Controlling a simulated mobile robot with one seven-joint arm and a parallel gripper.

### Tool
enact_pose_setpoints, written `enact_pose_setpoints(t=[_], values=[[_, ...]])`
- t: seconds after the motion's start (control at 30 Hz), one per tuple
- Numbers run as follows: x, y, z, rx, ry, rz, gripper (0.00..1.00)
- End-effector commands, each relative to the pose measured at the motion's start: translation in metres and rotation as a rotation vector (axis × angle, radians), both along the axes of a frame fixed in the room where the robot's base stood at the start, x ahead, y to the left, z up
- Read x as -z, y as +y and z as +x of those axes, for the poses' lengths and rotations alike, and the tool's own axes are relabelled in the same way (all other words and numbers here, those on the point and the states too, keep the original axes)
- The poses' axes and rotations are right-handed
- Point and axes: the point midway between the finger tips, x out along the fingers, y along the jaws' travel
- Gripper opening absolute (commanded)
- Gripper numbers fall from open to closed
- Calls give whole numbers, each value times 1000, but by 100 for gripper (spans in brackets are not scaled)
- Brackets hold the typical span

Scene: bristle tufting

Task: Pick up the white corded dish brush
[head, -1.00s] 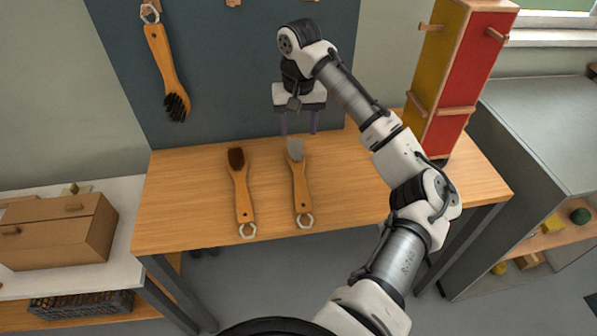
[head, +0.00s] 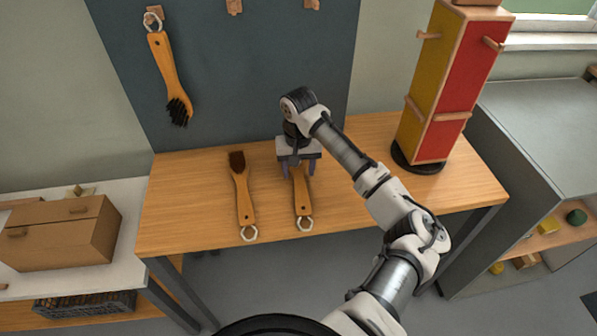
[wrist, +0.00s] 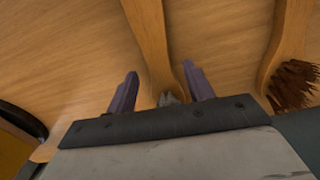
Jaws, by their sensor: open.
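The white corded dish brush (head: 303,199) lies on the wooden table with its cord loop (head: 304,224) toward the front edge. My gripper (head: 298,170) is low over its bristle end and hides the bristles in the head view. In the wrist view its wooden handle (wrist: 150,45) runs between the two open purple fingers (wrist: 160,92), and a bit of pale grey bristle (wrist: 168,99) shows by the gripper body. The fingers stand on either side of the brush, with a gap to each side. I cannot tell whether they touch the table.
A dark-brown-bristled brush (head: 243,200) lies on the table (head: 190,205) to the left. A black-bristled brush (head: 168,75) hangs on the dark board (head: 240,70). A red and yellow tower (head: 445,90) stands on a black base at right.

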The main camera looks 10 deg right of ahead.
Motion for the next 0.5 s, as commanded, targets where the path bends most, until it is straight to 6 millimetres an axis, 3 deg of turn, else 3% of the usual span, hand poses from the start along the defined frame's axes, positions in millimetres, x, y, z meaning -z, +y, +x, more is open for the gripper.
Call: enact_pose_setpoints(t=[0.33, 0.5], values=[[11, 0, 0, -1, 0, 1, 52], [10, 0, 0, -1, 0, 1, 30]])
